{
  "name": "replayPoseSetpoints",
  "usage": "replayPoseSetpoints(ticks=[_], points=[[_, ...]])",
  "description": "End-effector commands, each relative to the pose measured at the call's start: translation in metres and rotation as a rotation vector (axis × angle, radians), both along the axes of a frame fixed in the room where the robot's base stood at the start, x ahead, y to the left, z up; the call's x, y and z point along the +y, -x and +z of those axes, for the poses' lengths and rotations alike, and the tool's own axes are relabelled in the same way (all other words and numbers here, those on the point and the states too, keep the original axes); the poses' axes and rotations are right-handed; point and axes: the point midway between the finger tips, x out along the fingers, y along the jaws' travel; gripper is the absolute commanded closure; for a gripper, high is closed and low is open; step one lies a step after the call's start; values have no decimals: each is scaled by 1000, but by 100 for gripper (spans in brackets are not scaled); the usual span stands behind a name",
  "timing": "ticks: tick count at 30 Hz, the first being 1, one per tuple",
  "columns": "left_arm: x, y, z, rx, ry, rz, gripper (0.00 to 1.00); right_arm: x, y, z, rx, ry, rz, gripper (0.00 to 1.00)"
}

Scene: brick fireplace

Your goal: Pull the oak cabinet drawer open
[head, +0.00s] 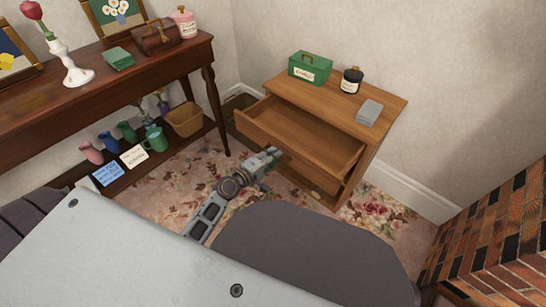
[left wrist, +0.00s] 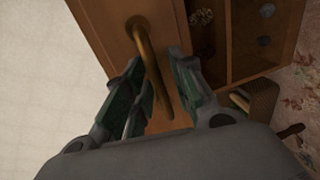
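The oak cabinet (head: 352,130) stands against the wall in the head view. Its top drawer (head: 292,140) is pulled well out and its inside looks empty. My left gripper (head: 274,154) is at the middle of the drawer's front. In the left wrist view, the brass handle (left wrist: 150,58) curves out from the wooden drawer front (left wrist: 100,25). The fingers of my left gripper (left wrist: 163,72) stand apart on either side of the handle, with gaps visible beside it. The handle is hidden in the head view. My right gripper is not in view.
A green box (head: 310,68), a dark jar (head: 351,80) and a grey block (head: 369,112) stand on the cabinet. A dark wooden table (head: 130,85) is at the left. A brick fireplace (head: 497,240) is at the right. Floral carpet (head: 375,213) lies below.

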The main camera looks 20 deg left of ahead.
Motion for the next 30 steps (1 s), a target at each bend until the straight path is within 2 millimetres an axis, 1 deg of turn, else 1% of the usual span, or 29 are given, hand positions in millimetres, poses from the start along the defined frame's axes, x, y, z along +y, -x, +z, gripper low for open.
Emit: replayPoseSetpoints(ticks=[8,17,23,30], points=[[0,0,1,-2,1,0,69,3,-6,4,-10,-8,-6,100],[2,6,2,-2,1,0,69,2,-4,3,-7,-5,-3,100],[7,18,4,-1,-2,0,69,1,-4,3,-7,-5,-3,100],[14,38,8,0,-1,0,69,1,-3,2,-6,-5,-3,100]])
